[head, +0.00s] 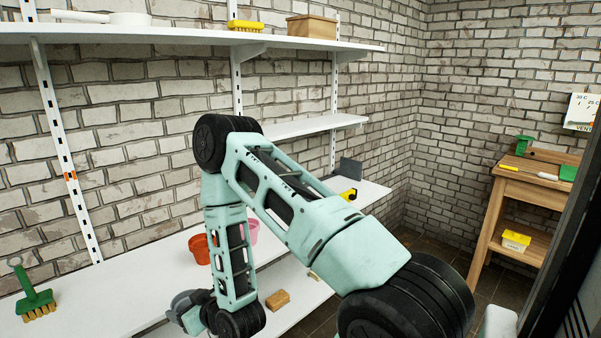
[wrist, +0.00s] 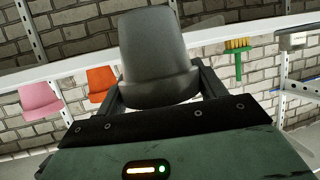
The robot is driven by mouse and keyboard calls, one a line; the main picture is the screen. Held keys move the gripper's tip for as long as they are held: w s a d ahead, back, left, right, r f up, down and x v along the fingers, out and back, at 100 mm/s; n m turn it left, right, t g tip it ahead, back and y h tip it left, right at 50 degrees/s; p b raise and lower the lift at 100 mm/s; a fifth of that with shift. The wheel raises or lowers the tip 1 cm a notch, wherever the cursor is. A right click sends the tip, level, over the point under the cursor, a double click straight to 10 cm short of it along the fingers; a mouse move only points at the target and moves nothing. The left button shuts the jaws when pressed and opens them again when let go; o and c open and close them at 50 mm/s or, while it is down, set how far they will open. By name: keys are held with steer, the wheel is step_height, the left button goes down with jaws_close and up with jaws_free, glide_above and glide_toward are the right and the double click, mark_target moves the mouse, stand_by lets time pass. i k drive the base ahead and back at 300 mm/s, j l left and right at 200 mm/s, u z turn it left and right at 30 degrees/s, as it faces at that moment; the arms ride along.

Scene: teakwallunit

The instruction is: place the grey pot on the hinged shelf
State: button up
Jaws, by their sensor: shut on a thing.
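The grey pot (wrist: 157,55) fills the upper middle of the wrist view, between the two fingers of my gripper (wrist: 160,88). My gripper is shut on it near its wide rim. The pot is clear of the shelf behind it in that view, which appears upside down. Several white shelves are on the brick wall, including a short middle shelf (head: 305,127) and a lower one (head: 370,190). I cannot tell which is hinged.
An orange pot (head: 200,249) and a pink pot (head: 250,231) stand on the long white shelf (head: 130,275). A green brush (head: 36,303) is at its left. A tan block (head: 277,299) lies lower down. A wooden table (head: 530,185) stands at the right.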

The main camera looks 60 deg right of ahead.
mark_target(304, 125)
steer(key=l+z, duration=0.1)
steer(key=z, duration=0.4)
steer(key=l+z, duration=0.1)
steer(key=z, duration=0.4)
steer(key=i+l+z, duration=0.1)
steer(key=z, duration=0.4)
